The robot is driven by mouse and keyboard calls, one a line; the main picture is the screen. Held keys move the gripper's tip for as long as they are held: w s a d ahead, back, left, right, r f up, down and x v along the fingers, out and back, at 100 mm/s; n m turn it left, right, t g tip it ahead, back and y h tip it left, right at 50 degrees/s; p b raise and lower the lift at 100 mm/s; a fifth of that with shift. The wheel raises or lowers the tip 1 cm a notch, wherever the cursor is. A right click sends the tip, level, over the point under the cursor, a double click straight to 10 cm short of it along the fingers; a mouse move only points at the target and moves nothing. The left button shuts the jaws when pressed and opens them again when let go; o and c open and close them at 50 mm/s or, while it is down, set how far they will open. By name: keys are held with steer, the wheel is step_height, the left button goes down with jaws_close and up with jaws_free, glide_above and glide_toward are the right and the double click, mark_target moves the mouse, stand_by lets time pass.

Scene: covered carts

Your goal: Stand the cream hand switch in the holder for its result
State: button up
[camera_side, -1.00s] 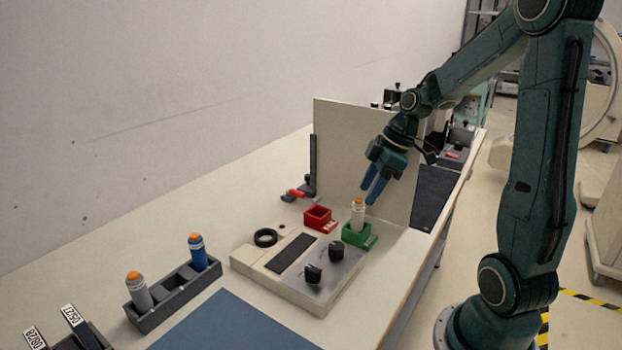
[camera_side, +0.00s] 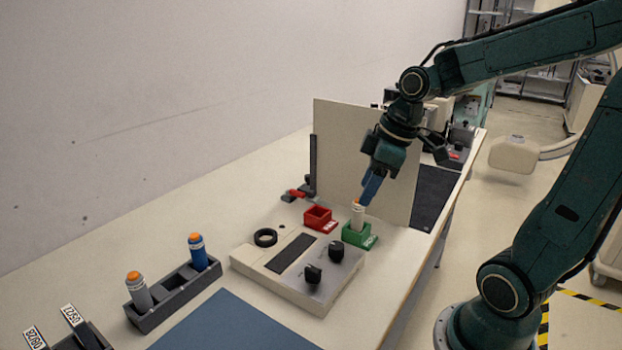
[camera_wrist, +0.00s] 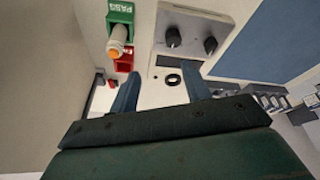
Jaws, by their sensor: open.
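The cream hand switch (camera_side: 357,216) has an orange top and stands upright in the green holder (camera_side: 358,237). In the wrist view the switch (camera_wrist: 118,37) is seen from above at upper left, and the green holder (camera_wrist: 120,12) reads PASS. The red holder (camera_side: 318,219) beside it is empty in the side view; part of it shows in the wrist view (camera_wrist: 125,64). My gripper (camera_side: 367,201) is open and empty, with blue fingers pointing down close to the switch's top. In the wrist view the switch lies outside the gap between the fingers (camera_wrist: 163,88).
A tester panel (camera_side: 300,265) with two black knobs and a black ring stands in front of the holders. A dark rack (camera_side: 173,295) holds a grey and a blue switch. An upright cream board (camera_side: 345,160) stands behind. A blue mat (camera_side: 235,325) is bare.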

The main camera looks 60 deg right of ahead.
steer(key=s+a+r+m+t, duration=0.1)
steer(key=s+a+r+m, duration=0.1)
steer(key=s+a, duration=0.1)
steer(key=s+a+r+m+t+h, duration=0.1)
steer(key=s+a+r+m, duration=0.1)
steer(key=s, duration=0.4)
steer(key=shift+s+a+m, duration=0.25)
steer(key=shift+a+m, duration=0.05)
steer(key=shift+a, duration=0.6)
stand_by(0.5)
